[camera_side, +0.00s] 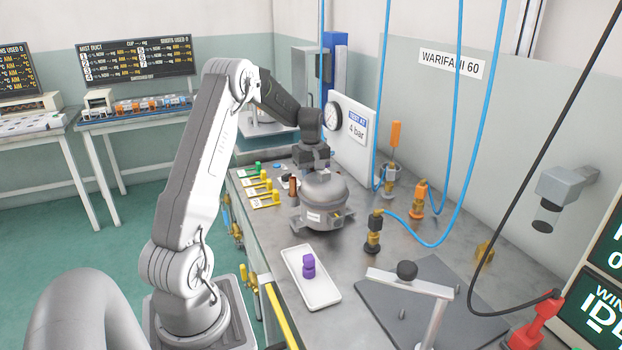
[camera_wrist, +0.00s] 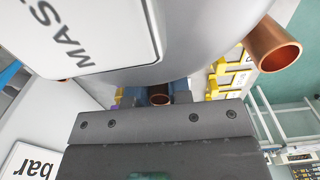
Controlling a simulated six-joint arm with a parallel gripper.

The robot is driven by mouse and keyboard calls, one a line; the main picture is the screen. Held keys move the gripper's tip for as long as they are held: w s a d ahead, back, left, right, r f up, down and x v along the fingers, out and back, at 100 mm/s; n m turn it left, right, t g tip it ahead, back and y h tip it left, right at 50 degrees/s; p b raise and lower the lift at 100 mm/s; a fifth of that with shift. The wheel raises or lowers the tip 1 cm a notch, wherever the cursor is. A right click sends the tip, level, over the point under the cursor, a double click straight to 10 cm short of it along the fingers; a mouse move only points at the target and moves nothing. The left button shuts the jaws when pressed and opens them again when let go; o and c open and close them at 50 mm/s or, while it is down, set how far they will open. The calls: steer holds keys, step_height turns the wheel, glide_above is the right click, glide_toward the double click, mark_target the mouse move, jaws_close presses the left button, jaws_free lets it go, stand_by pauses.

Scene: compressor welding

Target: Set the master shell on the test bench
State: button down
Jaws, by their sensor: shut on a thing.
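The master shell (camera_side: 325,203) is a grey domed compressor body with flat feet and a small white label, upright over the metal test bench (camera_side: 362,262). My gripper (camera_side: 314,168) is at its top and is shut on it. I cannot tell whether its feet touch the bench. In the wrist view, the master shell (camera_wrist: 205,35) fills the top, with a white plate reading "MAS" and a copper stub to the right. My gripper (camera_wrist: 160,108) covers the lower middle there, and the fingertips' contact is hidden.
A white board (camera_side: 352,128) with a gauge and "4 bar" stands behind the shell. Yellow tags (camera_side: 262,190) lie left of it. A white tray (camera_side: 318,294) with a purple part is in front. Fittings with blue hoses (camera_side: 374,235) stand to the right. A dark plate (camera_side: 440,300) lies front right.

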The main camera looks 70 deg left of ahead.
steer(key=shift+f, duration=0.4)
steer(key=c, duration=1.1)
jaws_free()
steer(key=shift+o, duration=0.2)
